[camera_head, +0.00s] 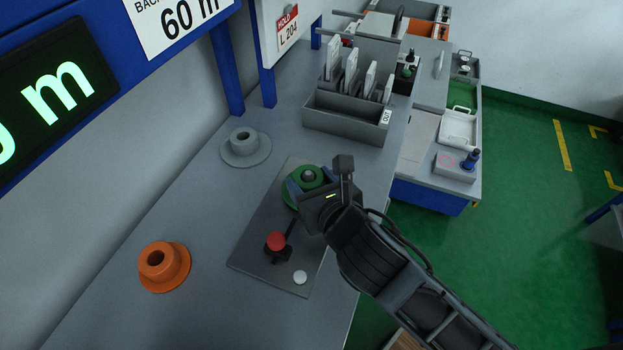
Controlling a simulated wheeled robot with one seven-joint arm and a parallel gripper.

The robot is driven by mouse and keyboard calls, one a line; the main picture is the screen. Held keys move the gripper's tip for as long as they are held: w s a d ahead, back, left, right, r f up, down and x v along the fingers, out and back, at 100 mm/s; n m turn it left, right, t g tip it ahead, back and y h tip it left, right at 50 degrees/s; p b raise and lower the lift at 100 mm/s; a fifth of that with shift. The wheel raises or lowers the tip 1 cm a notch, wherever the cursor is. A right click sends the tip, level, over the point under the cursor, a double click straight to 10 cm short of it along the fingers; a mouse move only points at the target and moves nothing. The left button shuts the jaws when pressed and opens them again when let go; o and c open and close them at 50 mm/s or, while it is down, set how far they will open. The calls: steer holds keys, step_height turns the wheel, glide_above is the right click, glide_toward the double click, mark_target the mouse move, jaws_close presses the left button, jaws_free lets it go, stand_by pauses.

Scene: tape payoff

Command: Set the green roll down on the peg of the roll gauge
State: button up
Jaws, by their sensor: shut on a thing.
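The green roll (312,184) is at the far end of the dark grey plate of the roll gauge (262,236). A rounded grey tip, which looks like the peg (308,174), shows in the middle of the roll, so the roll appears to be around it. My gripper (306,188) is shut on the green roll, with bluish fingers at its sides. The gripper and wrist hide the roll's near right side. I cannot tell whether the roll's underside touches the plate.
The gauge plate also carries a red knob (275,240) and a white button (300,277). An orange roll (164,267) and a grey roll (245,148) stand on the bench to the left. A grey bin (344,123) with upright cards stands behind the gauge.

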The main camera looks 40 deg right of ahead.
stand_by(0.3)
steer(key=o, duration=1.2)
steer(key=shift+o, duration=0.8)
steer(key=shift+r+p, duration=0.95)
steer(key=shift+r, duration=4)
